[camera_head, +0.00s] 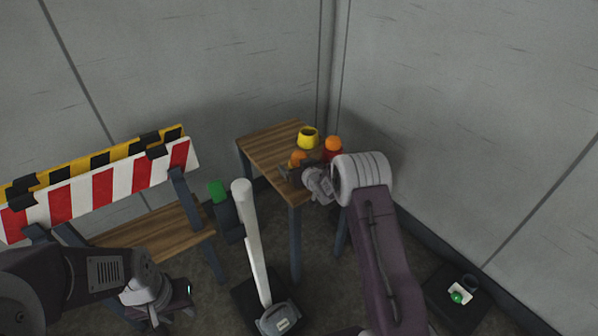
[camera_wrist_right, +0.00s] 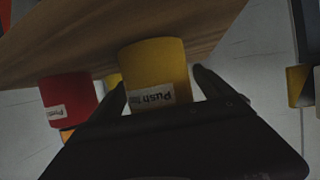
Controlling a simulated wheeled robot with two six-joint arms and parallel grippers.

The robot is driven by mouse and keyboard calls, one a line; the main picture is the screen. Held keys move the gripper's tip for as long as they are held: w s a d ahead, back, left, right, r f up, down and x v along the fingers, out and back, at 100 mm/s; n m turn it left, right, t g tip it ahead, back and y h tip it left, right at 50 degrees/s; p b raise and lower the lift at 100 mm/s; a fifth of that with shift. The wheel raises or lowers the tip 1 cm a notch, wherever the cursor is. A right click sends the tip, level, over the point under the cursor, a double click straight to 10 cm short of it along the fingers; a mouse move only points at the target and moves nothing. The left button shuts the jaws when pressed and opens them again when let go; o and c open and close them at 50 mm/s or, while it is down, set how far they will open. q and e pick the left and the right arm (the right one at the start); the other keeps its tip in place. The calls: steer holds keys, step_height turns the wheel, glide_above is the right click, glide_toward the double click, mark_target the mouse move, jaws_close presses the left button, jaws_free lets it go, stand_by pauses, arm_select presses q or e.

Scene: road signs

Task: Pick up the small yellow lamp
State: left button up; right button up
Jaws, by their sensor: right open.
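A small yellow lamp base (camera_wrist_right: 155,72), a cylinder with a white "Push" label, stands between the open fingers of my right gripper (camera_wrist_right: 160,88). The wrist view appears upside down. A finger shows on each side of it; I cannot tell whether they touch it. In the head view, an orange dome (camera_head: 298,158) shows beside my right gripper (camera_head: 289,171) at the table's near side; its base is hidden there. My left gripper (camera_head: 168,302) is low at the left, away from the table; its jaw opening is unclear.
The wooden table (camera_head: 262,150) stands in the room corner. A yellow cup-like object (camera_head: 308,137) and a red lamp (camera_head: 333,155) with an orange dome stand near the dome. A striped barrier (camera_head: 100,185) and a white post (camera_head: 251,240) are to the left.

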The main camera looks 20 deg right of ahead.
steer(key=shift+w+f, duration=0.15)
steer(key=shift+w, duration=0.2)
steer(key=c, duration=1.8)
step_height(320, 180, up, 10)
steer(key=p, duration=0.3)
